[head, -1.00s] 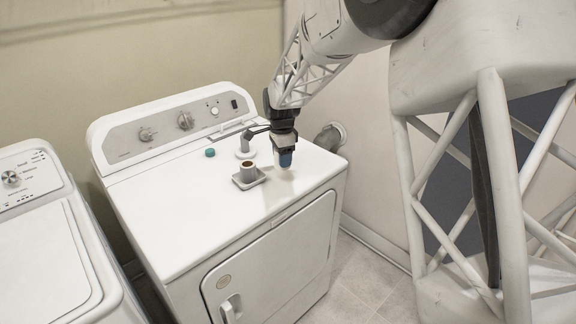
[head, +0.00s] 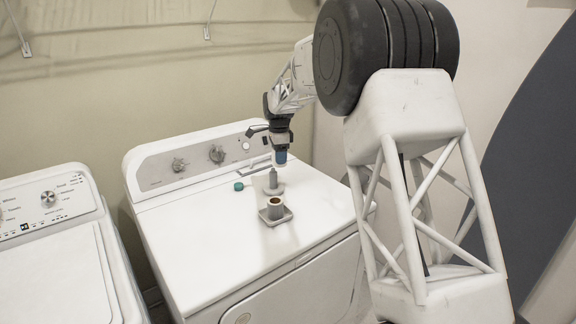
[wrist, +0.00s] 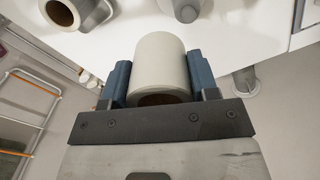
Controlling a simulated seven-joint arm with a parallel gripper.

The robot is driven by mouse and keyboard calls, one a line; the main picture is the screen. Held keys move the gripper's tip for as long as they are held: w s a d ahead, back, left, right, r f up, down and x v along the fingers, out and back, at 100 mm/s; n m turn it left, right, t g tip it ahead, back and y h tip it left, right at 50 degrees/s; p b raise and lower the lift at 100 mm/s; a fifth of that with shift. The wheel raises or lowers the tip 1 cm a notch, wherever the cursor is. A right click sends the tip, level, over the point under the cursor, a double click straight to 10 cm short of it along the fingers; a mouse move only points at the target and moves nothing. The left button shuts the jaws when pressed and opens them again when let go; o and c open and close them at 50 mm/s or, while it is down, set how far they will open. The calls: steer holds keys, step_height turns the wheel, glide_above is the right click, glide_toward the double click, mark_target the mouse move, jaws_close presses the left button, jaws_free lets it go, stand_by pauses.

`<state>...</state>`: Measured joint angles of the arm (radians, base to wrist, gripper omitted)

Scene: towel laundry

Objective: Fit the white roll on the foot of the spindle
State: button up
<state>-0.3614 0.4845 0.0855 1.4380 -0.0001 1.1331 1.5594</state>
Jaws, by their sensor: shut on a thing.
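My gripper (head: 280,157) has blue fingers and is shut on the white roll (wrist: 160,62). In the wrist view the roll sits between both fingers, its brown core opening facing the palm. In the head view the roll's pale lower part shows just under the fingers, above the dryer top. In the wrist view the spindle (wrist: 187,10) is at the top edge, partly cut off. The roll is apart from it.
A teal cap (head: 238,186) lies to the left. The dryer top (head: 200,235) is clear at front left; its control panel (head: 200,158) rises behind.

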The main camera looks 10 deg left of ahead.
mark_target(273, 169)
steer(key=shift+w+a+r, duration=0.3)
steer(key=shift+w+a, duration=0.4)
steer(key=shift+a, duration=0.1)
steer(key=shift+w+a+r, duration=0.3)
steer(key=shift+w+a, duration=0.4)
steer(key=shift+a, duration=0.05)
steer(key=shift+f, duration=0.25)
steer(key=shift+f, duration=1.55)
steer(key=shift+f, duration=2.55)
stand_by(2.1)
